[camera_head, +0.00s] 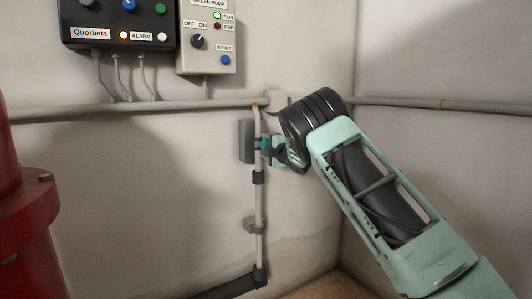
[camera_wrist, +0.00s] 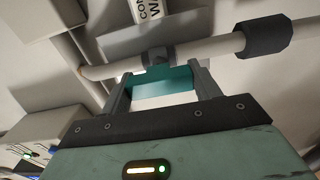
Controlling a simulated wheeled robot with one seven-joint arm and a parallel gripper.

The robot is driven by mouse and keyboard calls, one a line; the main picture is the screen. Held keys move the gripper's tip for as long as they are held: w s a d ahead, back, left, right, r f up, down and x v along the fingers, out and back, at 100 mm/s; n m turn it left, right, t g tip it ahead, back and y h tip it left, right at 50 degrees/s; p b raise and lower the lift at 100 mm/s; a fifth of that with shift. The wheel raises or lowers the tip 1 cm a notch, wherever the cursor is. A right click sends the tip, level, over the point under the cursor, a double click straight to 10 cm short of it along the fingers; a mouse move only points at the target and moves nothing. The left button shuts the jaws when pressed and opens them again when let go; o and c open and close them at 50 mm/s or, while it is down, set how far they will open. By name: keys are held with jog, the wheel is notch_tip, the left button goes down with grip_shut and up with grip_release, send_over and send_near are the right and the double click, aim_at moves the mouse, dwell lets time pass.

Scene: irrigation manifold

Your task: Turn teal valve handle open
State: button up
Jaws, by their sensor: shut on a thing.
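The teal valve handle (camera_wrist: 165,82) lies between the two fingers of my gripper (camera_wrist: 162,88) in the wrist view. The fingers are shut on it, one at each end. In that view the handle looks roughly in line with the pipe behind it. A dark valve body (camera_wrist: 159,57) sits on the pipe just beyond the handle. In the head view only a small teal part of the handle (camera_head: 265,146) shows; my gripper (camera_head: 275,150) and wrist cover the rest. The handle's exact angle cannot be told there.
A beige vertical pipe (camera_head: 260,215) runs down the wall from the valve, with dark couplings. A horizontal pipe (camera_head: 150,107) runs above. Control boxes (camera_head: 207,38) hang at upper left. A red fixture (camera_head: 25,225) stands at left. The wall corner is close behind my arm.

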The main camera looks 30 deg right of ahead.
jog(key=shift+f, duration=0.1)
dwell(0.4)
jog(key=o, duration=1)
jog(key=s, duration=1.7)
jog(key=shift+s+d, duration=0.25)
